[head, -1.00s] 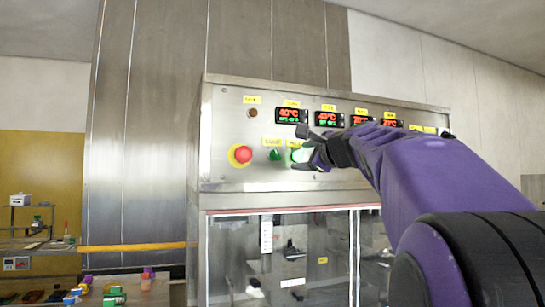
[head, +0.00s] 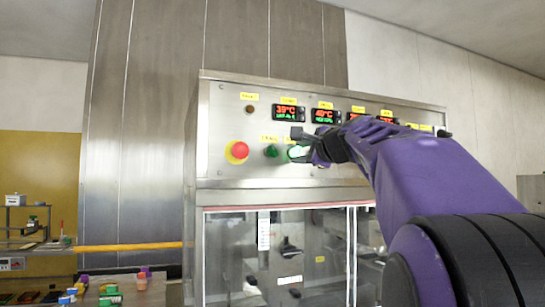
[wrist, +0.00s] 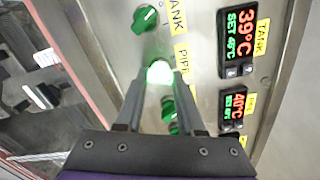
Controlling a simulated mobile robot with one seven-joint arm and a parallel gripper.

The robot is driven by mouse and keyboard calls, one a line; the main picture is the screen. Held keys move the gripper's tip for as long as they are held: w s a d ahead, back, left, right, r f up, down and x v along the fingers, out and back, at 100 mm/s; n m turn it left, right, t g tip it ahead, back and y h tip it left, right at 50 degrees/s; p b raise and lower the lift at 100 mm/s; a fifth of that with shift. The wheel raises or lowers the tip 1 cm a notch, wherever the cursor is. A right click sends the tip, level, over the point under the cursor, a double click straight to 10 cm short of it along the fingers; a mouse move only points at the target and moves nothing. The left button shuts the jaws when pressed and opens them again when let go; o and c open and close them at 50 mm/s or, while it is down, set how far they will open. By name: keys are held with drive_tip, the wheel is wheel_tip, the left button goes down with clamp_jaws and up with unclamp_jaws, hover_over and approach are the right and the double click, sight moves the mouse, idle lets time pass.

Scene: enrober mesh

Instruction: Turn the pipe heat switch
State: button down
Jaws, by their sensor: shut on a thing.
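The pipe heat switch (wrist: 160,72) is a green knob glowing bright at its middle, beside the yellow PIPE label (wrist: 184,60) in the wrist view. In the head view the lit switch (head: 296,152) shows just left of my black fingers. My gripper (wrist: 161,84) is shut on this switch, one finger on each side. In the head view my gripper (head: 304,147) reaches the panel from the right and hides part of the switch. The knob's exact angle is hard to tell.
The unlit green tank switch (wrist: 145,19) is close by, with another green knob (wrist: 169,107) on the other side. A red button (head: 238,151) sits further left on the steel panel (head: 215,110). The tank display (wrist: 240,35) reads 39°C. Glass doors (head: 235,250) are below.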

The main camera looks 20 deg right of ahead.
drive_tip(key=n+b, duration=0.2)
drive_tip(key=n, duration=0.3)
drive_tip(key=shift+b, duration=0.4)
drive_tip(key=shift+r+n+b, duration=0.1)
drive_tip(key=shift+n+b, duration=0.6)
drive_tip(key=shift+n, duration=1.7)
drive_tip(key=c, duration=0.5)
unclamp_jaws()
